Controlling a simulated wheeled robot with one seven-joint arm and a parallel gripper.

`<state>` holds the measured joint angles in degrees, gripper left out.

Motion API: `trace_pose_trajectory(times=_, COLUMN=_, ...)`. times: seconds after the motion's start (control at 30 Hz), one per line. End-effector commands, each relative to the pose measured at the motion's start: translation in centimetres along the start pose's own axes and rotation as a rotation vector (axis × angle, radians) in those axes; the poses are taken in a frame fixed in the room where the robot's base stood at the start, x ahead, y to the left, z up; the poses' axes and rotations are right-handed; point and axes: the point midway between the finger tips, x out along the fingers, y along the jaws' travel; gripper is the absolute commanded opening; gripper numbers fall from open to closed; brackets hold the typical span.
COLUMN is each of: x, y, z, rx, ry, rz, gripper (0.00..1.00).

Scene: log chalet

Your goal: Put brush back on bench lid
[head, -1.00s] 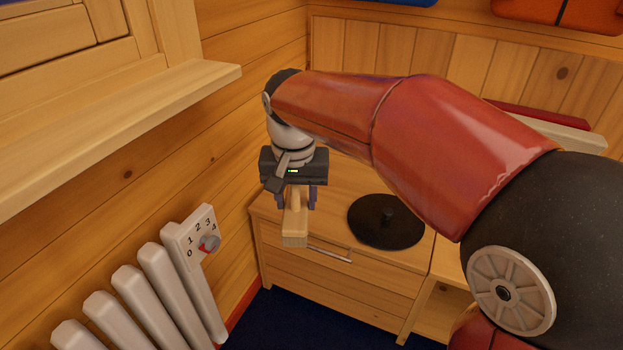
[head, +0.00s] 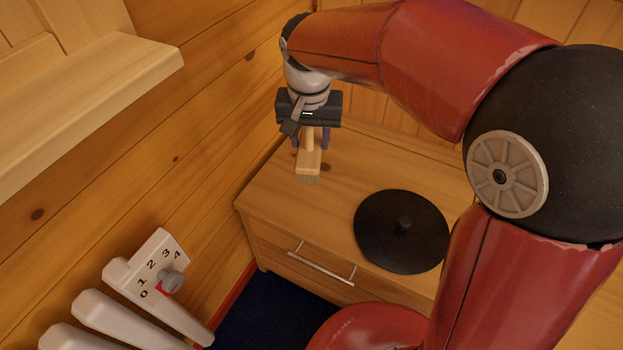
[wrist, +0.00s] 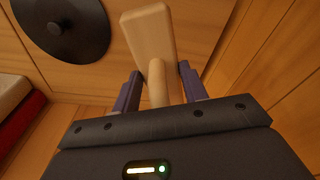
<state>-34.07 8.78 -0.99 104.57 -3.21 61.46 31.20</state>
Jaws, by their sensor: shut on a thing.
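My gripper (head: 311,138) is shut on the brush (head: 309,165), a pale wooden brush with a narrow handle and a wider block-shaped head. In the wrist view the brush (wrist: 150,35) has its handle between the two purple fingers, with the head pointing away from the gripper. In the head view the brush appears above the left part of the wooden bench lid (head: 265,190). Whether it touches the lid I cannot tell. The bristles are hard to make out.
A black round disc with a knob (head: 402,232) lies on the lid, right of the brush. A drawer handle (head: 321,262) is on the bench front. A white radiator with a numbered dial (head: 150,275) stands at left. A wooden ledge (head: 90,90) juts out at upper left.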

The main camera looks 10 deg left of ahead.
Motion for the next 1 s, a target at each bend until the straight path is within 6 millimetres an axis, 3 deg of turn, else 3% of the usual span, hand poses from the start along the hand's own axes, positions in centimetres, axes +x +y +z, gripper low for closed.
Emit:
trace_pose_trajectory(times=0.1, x=3.5, y=0.0, z=0.5, rx=-0.001, ry=-0.004, rz=0.002, gripper=0.00)
trace_pose_trajectory(times=0.3, x=8.2, y=0.0, z=0.9, rx=-0.001, ry=-0.002, rz=0.001, gripper=0.00)
trace_pose_trajectory(times=0.57, x=10.7, y=0.0, z=1.1, rx=0.000, ry=0.000, rz=0.000, gripper=0.00)
trace_pose_trajectory(times=0.8, x=14.1, y=0.0, z=1.5, rx=0.000, ry=-0.001, rz=0.000, gripper=0.00)
trace_pose_trajectory(times=1.0, x=14.4, y=0.0, z=1.5, rx=0.000, ry=0.001, rz=-0.001, gripper=0.00)
